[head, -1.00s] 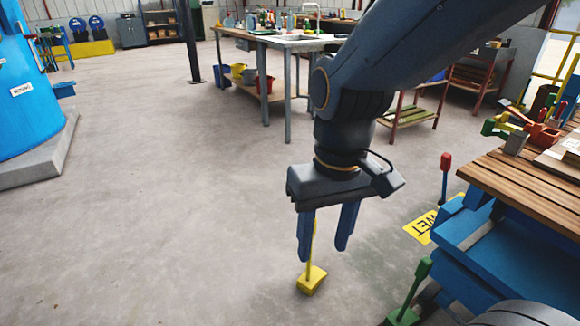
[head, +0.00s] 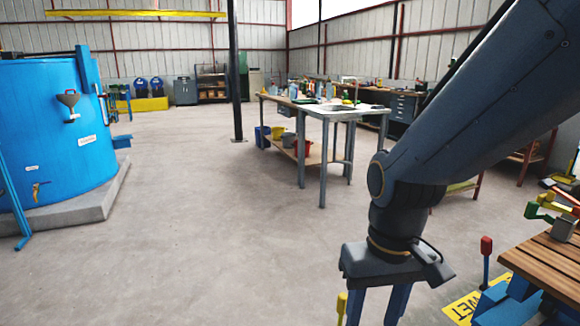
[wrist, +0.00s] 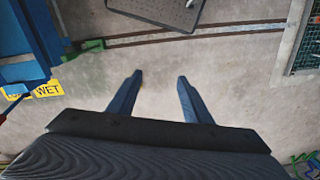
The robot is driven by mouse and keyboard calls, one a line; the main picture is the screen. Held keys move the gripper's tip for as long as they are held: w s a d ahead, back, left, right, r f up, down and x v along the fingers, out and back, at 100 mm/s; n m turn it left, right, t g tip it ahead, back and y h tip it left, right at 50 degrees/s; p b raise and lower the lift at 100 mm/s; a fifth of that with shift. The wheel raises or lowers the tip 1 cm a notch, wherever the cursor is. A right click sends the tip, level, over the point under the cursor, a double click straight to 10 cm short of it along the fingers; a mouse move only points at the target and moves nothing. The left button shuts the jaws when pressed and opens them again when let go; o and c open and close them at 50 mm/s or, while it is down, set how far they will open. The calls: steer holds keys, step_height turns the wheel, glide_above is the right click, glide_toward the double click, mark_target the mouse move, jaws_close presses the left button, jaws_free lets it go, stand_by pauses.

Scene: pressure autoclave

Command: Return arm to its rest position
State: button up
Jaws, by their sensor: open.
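My gripper (wrist: 157,88) points down over the concrete floor in the wrist view, its two blue fingers apart with only bare floor between them. In the head view my gripper (head: 378,310) hangs at the lower right, with its fingertips cut off by the bottom edge. A yellow piece (head: 341,304) shows beside the left finger at the bottom edge. I cannot tell from this view whether it touches the finger. My arm comes down from the upper right.
A wooden-topped workbench (head: 548,262) stands at the right, near a red-topped post (head: 486,246) and a yellow floor sign (head: 463,308). A blue tank (head: 55,140) stands on a concrete plinth at the left. A sink table (head: 325,112) is behind. The middle floor is clear.

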steer(key=d+r+m+p, duration=0.1)
steer(key=d+r+p, duration=0.4)
steer(key=p, duration=0.4)
steer(key=shift+s+d+m, duration=0.3)
steer(key=shift+d, duration=0.05)
steer(key=shift+r, duration=0.1)
